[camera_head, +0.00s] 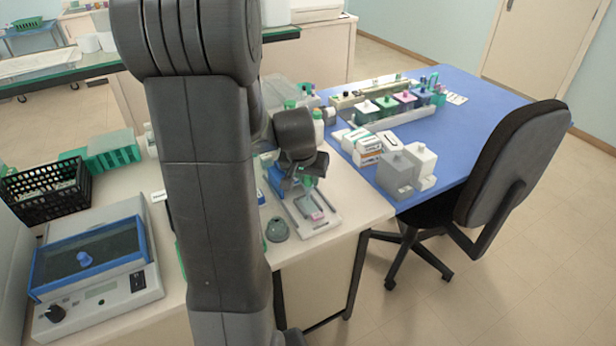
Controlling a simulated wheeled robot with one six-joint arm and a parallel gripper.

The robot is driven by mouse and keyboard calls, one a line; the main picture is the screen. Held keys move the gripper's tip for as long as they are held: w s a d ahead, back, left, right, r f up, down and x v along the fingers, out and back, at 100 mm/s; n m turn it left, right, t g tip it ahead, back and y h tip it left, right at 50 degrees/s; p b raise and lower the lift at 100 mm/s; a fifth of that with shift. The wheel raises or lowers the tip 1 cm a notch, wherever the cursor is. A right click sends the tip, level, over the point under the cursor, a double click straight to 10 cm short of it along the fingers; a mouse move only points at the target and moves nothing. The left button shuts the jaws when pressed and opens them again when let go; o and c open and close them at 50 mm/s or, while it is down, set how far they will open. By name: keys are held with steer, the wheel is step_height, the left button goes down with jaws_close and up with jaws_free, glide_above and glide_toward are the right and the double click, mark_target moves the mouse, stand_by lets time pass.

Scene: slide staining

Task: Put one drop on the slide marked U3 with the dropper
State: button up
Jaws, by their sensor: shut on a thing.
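My gripper (301,180) is at the middle of the frame, low over a pale staining rack (325,225) on the near bench. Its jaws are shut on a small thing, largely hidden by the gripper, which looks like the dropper. A greenish piece (308,182) shows just below the jaws; I cannot tell whether it is part of the dropper. A small pink-marked piece (316,215) lies on the rack, in front of the gripper. No slide marking can be read, so I cannot tell which slide is U3, nor whether a drop is on it.
A grey-green dome-shaped thing (277,229) stands left of the rack. Bottles (318,125) stand behind the gripper. White and grey boxes (398,172) and staining jars (386,106) stand on the blue table (470,130). A blue-lidded device (92,255) and black basket (48,192) are at left.

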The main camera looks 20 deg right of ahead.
steer(key=shift+f+b, duration=0.45)
steer(key=shift+b, duration=0.15)
stand_by(1.6)
steer(key=shift+r, duration=0.1)
steer(key=shift+r+p, duration=2.35)
steer(key=shift+r, duration=1.1)
steer(key=shift+f, duration=0.15)
